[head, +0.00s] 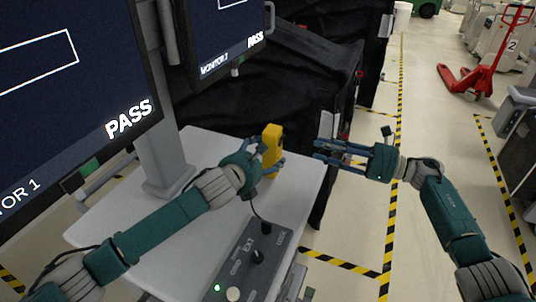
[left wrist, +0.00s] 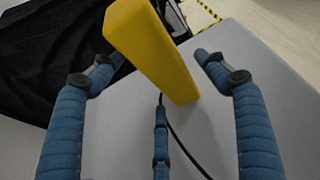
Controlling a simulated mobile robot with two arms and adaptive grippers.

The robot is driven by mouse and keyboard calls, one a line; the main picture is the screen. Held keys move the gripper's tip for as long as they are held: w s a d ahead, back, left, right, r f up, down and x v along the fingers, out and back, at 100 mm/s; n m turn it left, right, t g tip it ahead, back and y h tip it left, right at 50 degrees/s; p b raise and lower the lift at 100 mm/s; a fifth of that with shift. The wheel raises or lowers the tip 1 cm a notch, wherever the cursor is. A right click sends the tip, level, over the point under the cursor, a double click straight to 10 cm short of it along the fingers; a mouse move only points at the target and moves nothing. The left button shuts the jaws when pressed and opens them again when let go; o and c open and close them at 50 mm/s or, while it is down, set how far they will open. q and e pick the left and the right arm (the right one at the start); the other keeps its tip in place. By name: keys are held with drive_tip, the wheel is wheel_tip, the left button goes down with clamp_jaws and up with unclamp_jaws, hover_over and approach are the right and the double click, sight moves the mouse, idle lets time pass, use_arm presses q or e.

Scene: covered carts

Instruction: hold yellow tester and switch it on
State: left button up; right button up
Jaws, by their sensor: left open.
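The yellow tester (head: 272,145) stands upright near the far edge of the light grey table (head: 300,190). In the left wrist view the tester (left wrist: 152,50) shows large, between the spread fingers of my left gripper (left wrist: 160,85). The fingers do not appear to touch it. In the head view my left gripper (head: 262,160) is right at the tester, its fingers partly hidden by it. My right gripper (head: 330,150) is to the right of the tester, past the table's edge, with its fingers apart and nothing seen between them. No switch is visible on the tester.
A grey control box (head: 250,262) with a knob and a green light sits on the table's near side, with a black cable. Monitors (head: 75,80) stand at the left. Black-covered carts (head: 310,75) are behind. A red pallet jack (head: 475,75) stands far right.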

sight(269, 153)
use_arm(q)
drive_tip(key=shift+x, duration=2.25)
